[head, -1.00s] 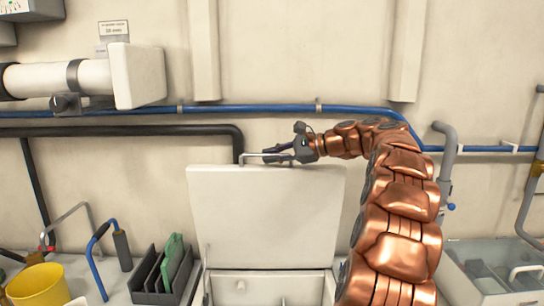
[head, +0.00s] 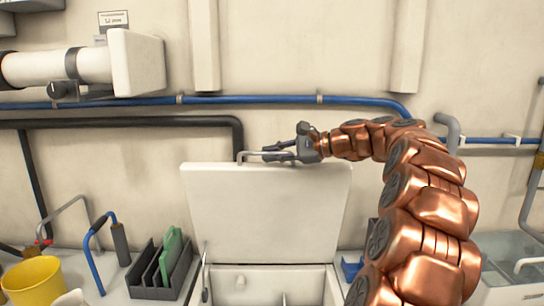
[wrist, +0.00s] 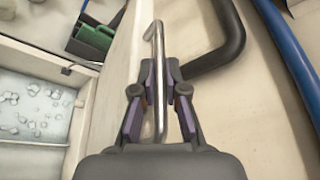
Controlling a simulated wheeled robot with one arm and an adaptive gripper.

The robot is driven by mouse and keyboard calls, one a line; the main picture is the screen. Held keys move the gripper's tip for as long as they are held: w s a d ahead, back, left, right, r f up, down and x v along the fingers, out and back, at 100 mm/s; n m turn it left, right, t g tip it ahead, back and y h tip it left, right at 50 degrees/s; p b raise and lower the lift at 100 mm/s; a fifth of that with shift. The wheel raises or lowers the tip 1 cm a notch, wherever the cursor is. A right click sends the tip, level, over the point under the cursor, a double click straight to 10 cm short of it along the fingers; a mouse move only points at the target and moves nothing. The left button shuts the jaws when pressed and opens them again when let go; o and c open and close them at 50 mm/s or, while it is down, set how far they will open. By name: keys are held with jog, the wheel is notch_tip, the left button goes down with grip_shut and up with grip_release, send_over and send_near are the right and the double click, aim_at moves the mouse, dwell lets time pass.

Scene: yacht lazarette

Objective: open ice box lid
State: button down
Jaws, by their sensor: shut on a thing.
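The ice box lid (head: 265,210) is a white panel that stands raised, close to upright, in the head view. A metal bar handle (head: 250,154) runs along its top edge. My gripper (head: 275,153) is at that handle and shut on it. In the wrist view the fingers (wrist: 160,95) close around the metal handle (wrist: 156,45). Below the lid the ice box (head: 205,272) is open, with dividers inside. The wrist view shows ice pieces (wrist: 35,105) in it.
A black rack with green boards (head: 165,270), a blue hooked tube (head: 92,260) and a yellow bucket (head: 35,285) stand left. A black pipe (head: 130,122) and blue pipe (head: 250,100) run along the wall behind. A clear bin (head: 510,270) is at right.

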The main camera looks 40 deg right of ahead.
jog(key=shift+s+a+f+n+b, duration=0.15)
jog(key=shift+s+a+f+b, duration=0.15)
jog(key=shift+s+a+b, duration=0.3)
jog(key=shift+s+a+f+n+b, duration=0.15)
jog(key=shift+s+a+f+b, duration=0.2)
jog(key=shift+s, duration=0.35)
jog(key=shift+r, duration=0.1)
jog(key=c, duration=1.5)
grip_release()
jog(key=v, duration=1.2)
jog(key=shift+s+a, duration=0.1)
